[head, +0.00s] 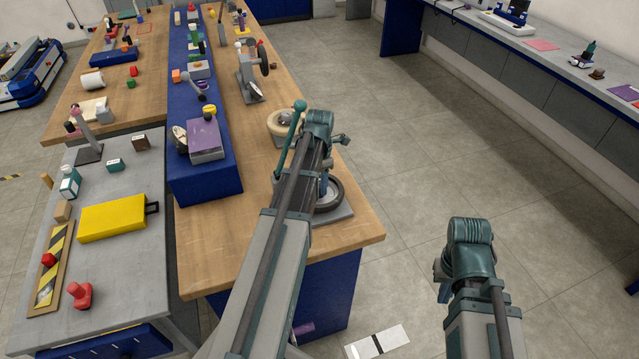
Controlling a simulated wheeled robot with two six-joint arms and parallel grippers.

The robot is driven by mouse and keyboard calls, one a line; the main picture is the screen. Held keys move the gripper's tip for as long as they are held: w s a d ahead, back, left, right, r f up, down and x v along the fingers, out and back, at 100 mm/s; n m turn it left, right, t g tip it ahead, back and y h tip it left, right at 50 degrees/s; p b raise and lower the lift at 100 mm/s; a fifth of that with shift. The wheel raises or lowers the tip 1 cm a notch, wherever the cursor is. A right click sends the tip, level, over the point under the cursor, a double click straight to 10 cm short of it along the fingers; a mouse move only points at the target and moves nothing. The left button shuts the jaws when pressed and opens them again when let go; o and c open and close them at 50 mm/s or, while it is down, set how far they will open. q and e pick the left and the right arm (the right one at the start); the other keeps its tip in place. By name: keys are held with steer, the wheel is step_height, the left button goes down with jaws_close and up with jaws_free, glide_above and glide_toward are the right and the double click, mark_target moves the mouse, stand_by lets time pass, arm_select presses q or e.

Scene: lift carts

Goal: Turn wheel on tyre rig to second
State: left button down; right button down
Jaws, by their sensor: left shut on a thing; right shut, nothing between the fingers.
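The tyre rig (345,212) is a grey base plate near the front right corner of the wooden bench. Its dark round wheel (334,196) lies on it, partly hidden behind my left arm. My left gripper (323,184) points down at the wheel and is shut on it; its fingertips are mostly hidden by the wrist. The rig's position marks cannot be made out. My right gripper (441,272) is shut and empty over the floor, right of the bench, largely hidden by its own wrist.
A teal lever (290,139) with a ball end stands beside my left wrist, near a round cream-coloured item (283,122). A stand with a dark handwheel (263,58) is farther back. A blue raised shelf (205,180) runs along the bench's left.

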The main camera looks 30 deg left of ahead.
stand_by(0.3)
arm_select(q)
steer(key=shift+c, duration=2.2)
jaws_free()
steer(key=shift+r, duration=0.1)
step_height(320, 180, up, 14)
steer(key=p, duration=1.4)
steer(key=shift+f, duration=0.25)
